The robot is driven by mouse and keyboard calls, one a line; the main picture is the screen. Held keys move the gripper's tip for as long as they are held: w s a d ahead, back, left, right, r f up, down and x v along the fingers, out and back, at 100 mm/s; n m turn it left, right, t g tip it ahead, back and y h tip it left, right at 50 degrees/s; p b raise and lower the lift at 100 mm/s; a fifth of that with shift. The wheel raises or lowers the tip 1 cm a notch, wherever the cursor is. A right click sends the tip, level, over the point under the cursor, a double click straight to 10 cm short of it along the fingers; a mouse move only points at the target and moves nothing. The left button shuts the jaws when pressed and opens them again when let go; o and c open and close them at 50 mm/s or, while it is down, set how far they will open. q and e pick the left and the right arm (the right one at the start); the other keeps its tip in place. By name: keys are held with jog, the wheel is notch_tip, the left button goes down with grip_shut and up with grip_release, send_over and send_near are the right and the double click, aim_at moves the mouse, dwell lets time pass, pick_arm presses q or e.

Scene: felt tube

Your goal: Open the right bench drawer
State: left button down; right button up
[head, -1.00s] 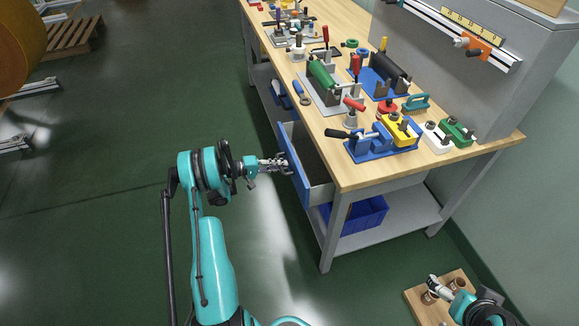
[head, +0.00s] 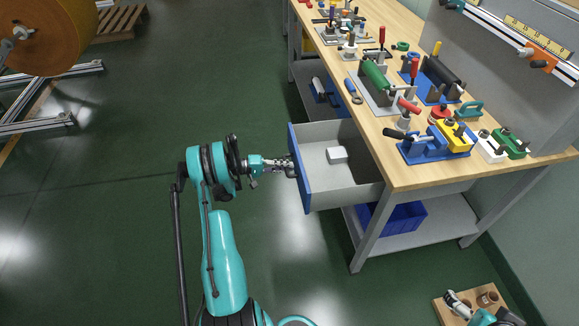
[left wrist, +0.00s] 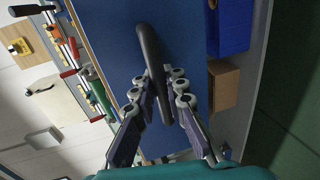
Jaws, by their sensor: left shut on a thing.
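The right bench drawer is pulled well out from under the wooden benchtop. Its blue front (head: 299,180) faces left, and a small white box (head: 337,154) lies inside its grey tray. In the left wrist view the blue front (left wrist: 108,35) fills the middle, with a dark bar handle (left wrist: 149,48) on it. My left gripper (head: 289,166) is shut around this handle; its fingers also show in the left wrist view (left wrist: 163,85). My right gripper (head: 456,301) is small at the bottom right, and its finger opening is unclear.
The benchtop (head: 397,160) carries several fixtures and tools. A blue bin (head: 408,218) stands on the lower shelf. Another compartment (head: 310,88) lies farther along the bench. A wooden board with cups (head: 487,298) is at bottom right.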

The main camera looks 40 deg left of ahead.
pick_arm(q)
jog(key=c, duration=1.5)
grip_release()
jog(key=shift+c, duration=0.2)
jog(key=v, duration=1.2)
